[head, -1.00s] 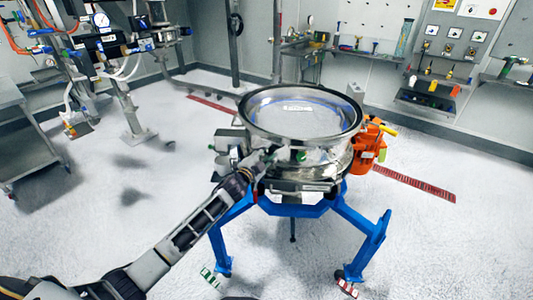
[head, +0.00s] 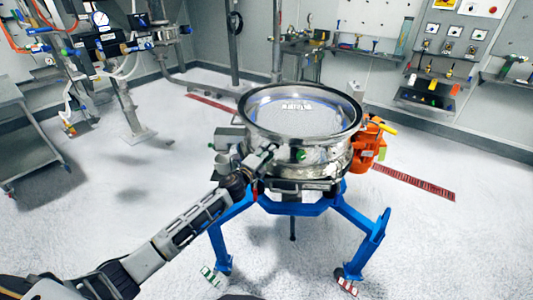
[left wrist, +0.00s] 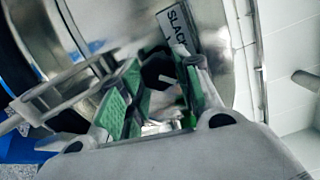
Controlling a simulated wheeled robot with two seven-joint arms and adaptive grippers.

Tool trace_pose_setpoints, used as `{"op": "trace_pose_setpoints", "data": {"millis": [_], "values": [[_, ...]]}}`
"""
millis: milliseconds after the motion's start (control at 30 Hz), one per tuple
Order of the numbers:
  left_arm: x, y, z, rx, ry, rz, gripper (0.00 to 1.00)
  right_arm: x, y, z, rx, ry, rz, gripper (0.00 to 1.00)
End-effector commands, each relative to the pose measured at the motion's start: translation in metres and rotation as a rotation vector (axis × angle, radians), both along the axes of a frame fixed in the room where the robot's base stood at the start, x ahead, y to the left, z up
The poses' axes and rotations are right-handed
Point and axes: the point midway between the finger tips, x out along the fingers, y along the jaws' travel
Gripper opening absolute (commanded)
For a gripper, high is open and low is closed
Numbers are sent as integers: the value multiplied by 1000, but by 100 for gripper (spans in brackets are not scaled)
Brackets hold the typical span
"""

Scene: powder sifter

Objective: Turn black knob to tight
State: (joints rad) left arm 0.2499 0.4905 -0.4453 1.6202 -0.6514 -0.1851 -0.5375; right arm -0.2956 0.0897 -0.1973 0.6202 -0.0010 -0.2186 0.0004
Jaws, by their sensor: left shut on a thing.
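The round steel sifter (head: 325,150) stands on a blue frame in the middle of the head view. My left gripper (head: 258,163) is at its front left side in the head view. In the left wrist view, the green-padded fingers of my left gripper (left wrist: 160,84) are on both sides of the black knob (left wrist: 158,72) and shut on it. The fingers hide part of the knob. A label reading "SLACK" (left wrist: 179,27) is on the steel body just beyond the knob. My right gripper is not in view.
The blue frame (head: 365,238) has splayed legs. An orange motor (head: 369,148) is on the sifter's right side. A grey cart (head: 25,140) stands at the far left. The pale floor around the frame is mostly clear.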

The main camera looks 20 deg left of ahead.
Motion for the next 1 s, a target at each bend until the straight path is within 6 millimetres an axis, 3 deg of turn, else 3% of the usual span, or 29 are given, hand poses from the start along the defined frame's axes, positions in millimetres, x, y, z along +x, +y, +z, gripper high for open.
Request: {"op": "trace_pose_setpoints", "data": {"millis": [433, 467, 600, 1000], "values": [[0, -1, -1, 15, -2, -1, 9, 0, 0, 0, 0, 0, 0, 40], [0, -1, -1, 15, -2, -1, 34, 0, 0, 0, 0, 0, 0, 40], [0, -1, -1, 14, -1, -1, 52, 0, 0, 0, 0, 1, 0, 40], [-1, 0, -1, 13, -2, 0, 54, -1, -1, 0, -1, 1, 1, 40]]}}
